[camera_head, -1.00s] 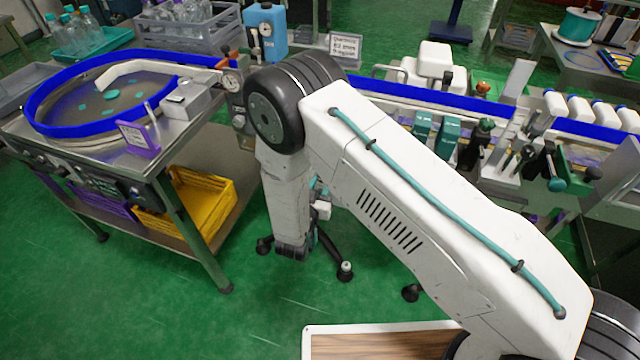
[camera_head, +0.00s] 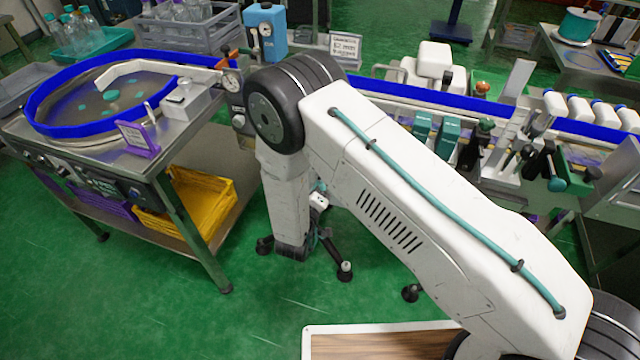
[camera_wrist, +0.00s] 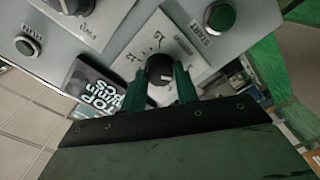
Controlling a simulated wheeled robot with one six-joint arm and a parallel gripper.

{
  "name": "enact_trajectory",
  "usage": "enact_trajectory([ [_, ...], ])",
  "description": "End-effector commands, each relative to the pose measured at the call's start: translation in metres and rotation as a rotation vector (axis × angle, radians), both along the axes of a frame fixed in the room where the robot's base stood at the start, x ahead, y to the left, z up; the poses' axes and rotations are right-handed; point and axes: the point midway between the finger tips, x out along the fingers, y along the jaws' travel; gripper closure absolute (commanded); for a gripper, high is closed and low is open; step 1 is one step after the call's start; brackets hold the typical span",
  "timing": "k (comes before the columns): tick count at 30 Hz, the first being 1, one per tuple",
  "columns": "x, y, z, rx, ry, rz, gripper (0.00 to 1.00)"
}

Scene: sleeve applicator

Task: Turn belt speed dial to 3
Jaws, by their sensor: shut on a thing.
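In the wrist view, the dial (camera_wrist: 159,68) is a round black knob with a pale pointer mark, on a light plate with scale marks around it.
A sign (camera_wrist: 97,88) is below left. In the head view a round table with a blue rim (camera_head: 40,124) stands left.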

Motion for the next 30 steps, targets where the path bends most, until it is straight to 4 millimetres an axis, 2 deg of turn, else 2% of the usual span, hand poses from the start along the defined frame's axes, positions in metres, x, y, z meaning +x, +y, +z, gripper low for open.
enact_trajectory([
  [12, -0.0014, 0.0015, -0.0013, -0.202, 0.076, 0.005, 0.93],
  [30, -0.0013, 0.0013, -0.0014, -0.240, 0.090, 0.005, 0.93],
])
